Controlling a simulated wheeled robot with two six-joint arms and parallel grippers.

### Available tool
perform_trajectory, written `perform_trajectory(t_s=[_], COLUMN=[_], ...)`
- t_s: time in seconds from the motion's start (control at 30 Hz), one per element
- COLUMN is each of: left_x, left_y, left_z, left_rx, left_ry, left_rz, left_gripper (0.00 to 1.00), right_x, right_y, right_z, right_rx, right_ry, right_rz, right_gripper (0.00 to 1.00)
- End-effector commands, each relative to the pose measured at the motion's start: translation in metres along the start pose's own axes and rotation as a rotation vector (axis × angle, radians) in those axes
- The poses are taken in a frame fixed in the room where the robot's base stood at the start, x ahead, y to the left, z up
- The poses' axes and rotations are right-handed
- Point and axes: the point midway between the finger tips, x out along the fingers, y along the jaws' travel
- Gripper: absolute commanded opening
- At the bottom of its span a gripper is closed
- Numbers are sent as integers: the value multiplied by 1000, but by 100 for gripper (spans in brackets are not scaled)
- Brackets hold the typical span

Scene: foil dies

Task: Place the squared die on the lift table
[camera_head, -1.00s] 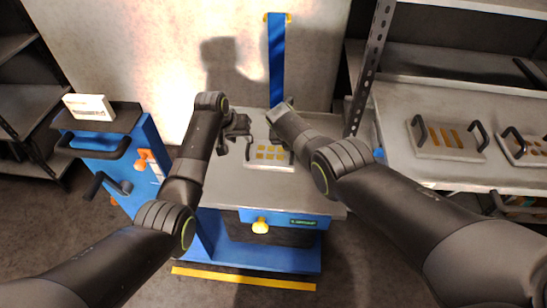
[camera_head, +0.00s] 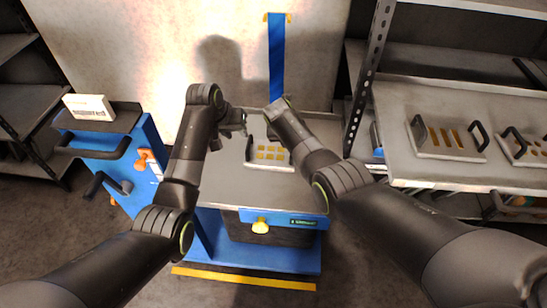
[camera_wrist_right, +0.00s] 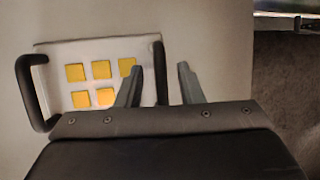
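The squared die (camera_head: 284,164), a pale plate with yellow squares and two dark handles, lies flat on the grey top of the blue lift table (camera_head: 265,190). It also shows in the right wrist view (camera_wrist_right: 85,52). My left gripper (camera_head: 243,124) is beside and above the die's left handle, apart from it, and looks open and empty. My right gripper (camera_wrist_right: 158,82) is open. The die's right handle shows between its fingers in the wrist view, not gripped. In the head view the right gripper is mostly hidden by its own arm.
A shelf (camera_head: 403,176) at the right holds a die with yellow bars (camera_head: 449,153) and another die (camera_head: 533,155). A blue cart (camera_head: 105,146) with a white box (camera_head: 89,107) stands at the left. The table's front is clear.

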Motion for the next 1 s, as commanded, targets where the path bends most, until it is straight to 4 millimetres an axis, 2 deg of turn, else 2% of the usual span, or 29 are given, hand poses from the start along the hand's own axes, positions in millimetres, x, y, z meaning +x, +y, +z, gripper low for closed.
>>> perform_trajectory(t_s=[0.37,0.7,1.0], left_x=[0,0,0], left_y=[0,0,0], left_z=[0,0,0], left_rx=[0,0,0], left_ry=[0,0,0], left_rz=[0,0,0], left_gripper=[34,34,34], right_x=[-34,-79,-98], right_y=[-1,-1,-1], right_z=[-1,-1,-2], right_rx=[3,3,2], right_ry=[0,0,3], right_rz=[2,2,1], right_gripper=[34,34,34])
